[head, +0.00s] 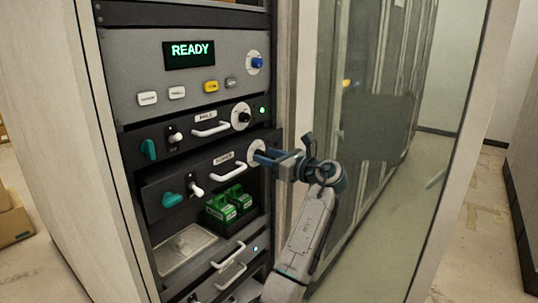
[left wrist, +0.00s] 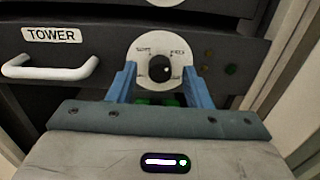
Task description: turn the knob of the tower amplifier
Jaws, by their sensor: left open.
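The tower amplifier (head: 165,190) is the dark rack unit labelled TOWER, standing a little forward of the unit above. Its black knob (left wrist: 160,68) sits on a round white dial plate (left wrist: 144,48) with small lettering that is hard to read. In the head view the dial plate (head: 256,147) shows partly and the knob is hidden behind my gripper. My left gripper (head: 263,157) faces the panel. In the left wrist view its blue fingers (left wrist: 159,72) are open, one on each side of the knob. I cannot tell whether they touch it. My right gripper is not in view.
A white handle (left wrist: 50,70) is left of the knob. Above are the PHILL-like labelled unit with its knob (head: 241,117) and a READY display (head: 189,53). Green blocks (head: 229,203) sit below. An open glass door (head: 390,150) stands close right of my arm.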

